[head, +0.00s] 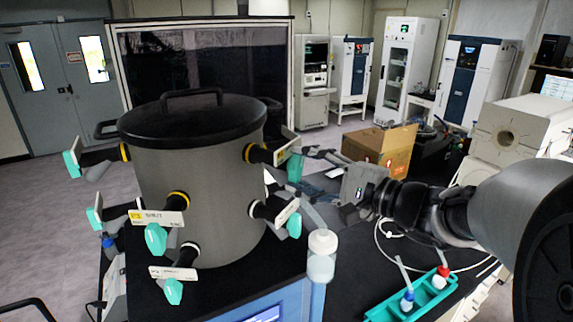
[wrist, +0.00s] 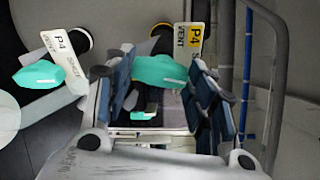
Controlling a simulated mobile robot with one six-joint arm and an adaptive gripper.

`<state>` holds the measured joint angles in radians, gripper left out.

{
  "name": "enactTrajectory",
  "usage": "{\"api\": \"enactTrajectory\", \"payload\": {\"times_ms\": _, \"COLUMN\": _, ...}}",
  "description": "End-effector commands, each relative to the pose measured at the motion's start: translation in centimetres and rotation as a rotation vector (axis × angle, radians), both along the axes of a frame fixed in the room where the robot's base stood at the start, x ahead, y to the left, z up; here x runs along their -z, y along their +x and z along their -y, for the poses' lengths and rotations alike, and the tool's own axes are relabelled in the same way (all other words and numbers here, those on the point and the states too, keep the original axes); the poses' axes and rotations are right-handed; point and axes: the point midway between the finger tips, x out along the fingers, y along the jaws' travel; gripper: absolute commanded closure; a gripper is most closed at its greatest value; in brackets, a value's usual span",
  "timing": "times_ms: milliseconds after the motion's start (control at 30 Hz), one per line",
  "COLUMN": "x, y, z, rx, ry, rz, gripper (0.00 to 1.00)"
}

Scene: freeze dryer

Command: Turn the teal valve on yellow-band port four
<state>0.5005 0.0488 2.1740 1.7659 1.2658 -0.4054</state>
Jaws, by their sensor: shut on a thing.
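The grey drum (head: 195,170) has black ports with teal valves around its side. Yellow-band port four (head: 258,154) is high on the drum's right side. In the wrist view its yellow-marked P4 VENT tag (wrist: 194,38) stands behind the fingers. Its teal valve (wrist: 160,71) lies between the two blue-padded fingers of my gripper (wrist: 161,82), which is shut on it. In the head view my gripper (head: 312,157) reaches this valve (head: 295,168) from the right. A white-tagged P4 port with a teal valve (wrist: 40,75) is at left in the wrist view.
Another teal valve (head: 294,225) sits below on the drum. A white-capped bottle (head: 321,258) stands in front of it. A cardboard box (head: 382,150) is behind my arm. A teal rack (head: 425,295) with small bottles is at lower right. Metal tubing (wrist: 275,80) runs right of my fingers.

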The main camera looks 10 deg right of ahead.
Motion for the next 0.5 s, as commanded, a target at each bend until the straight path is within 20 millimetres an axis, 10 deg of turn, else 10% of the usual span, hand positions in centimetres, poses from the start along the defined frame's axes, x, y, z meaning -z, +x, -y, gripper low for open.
{"api": "enactTrajectory", "payload": {"times_ms": 500, "x": -0.46, "y": -0.02, "z": 0.00, "rx": 0.000, "ry": 0.321, "rz": -0.357, "gripper": 0.73}}
